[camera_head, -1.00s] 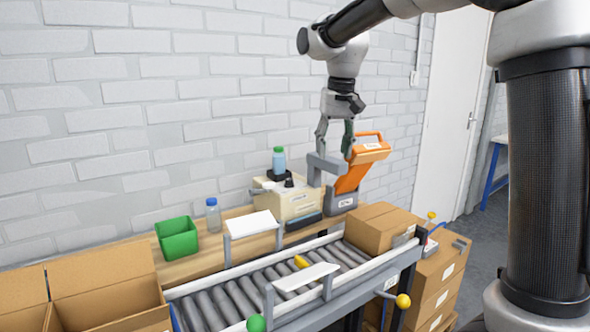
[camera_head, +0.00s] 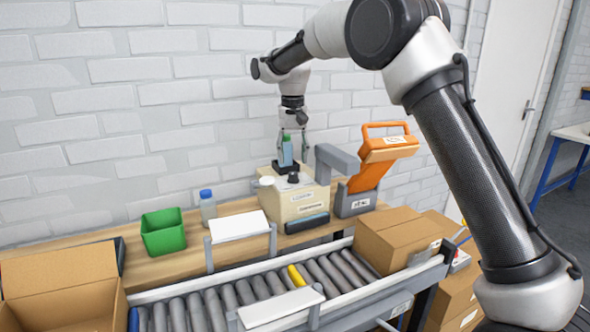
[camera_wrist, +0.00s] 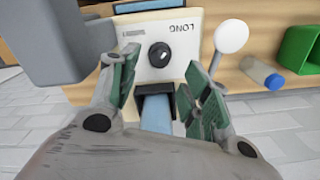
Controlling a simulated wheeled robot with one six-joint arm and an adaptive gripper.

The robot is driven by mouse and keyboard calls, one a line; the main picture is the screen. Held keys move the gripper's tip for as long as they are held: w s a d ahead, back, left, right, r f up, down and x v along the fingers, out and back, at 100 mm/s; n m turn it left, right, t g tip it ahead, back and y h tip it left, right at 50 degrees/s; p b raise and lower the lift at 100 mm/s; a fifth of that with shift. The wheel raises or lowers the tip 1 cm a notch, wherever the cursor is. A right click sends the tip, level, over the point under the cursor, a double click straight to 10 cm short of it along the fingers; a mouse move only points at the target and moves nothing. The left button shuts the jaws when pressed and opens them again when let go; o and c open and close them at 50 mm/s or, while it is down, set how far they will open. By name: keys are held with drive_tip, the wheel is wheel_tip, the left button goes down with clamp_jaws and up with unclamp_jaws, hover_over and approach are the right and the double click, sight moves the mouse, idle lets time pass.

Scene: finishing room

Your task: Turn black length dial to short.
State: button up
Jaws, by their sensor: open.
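The black length dial (camera_wrist: 159,54) is a round knob on the top of a beige machine (camera_head: 298,206); it also shows in the head view (camera_head: 293,176). In the wrist view the word LONG reads upside down beside it; the opposite label is too small to read. A small light mark shows on the knob, but its setting is unclear. My gripper (camera_head: 293,157) is open above the machine. In the wrist view its green-padded fingers are spread either side of the dial, apparently not touching it.
A white round paddle (camera_wrist: 231,36) sticks up beside the dial. A grey machine with an orange handled part (camera_head: 388,148) stands to the right. A green bin (camera_head: 163,238) and a blue-capped bottle (camera_head: 208,208) stand left. The roller conveyor (camera_head: 240,292) runs in front.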

sight(293, 173)
wheel_tip(293, 173, down, 6)
drive_tip(key=shift+r, duration=0.25)
drive_tip(key=c, duration=1.1)
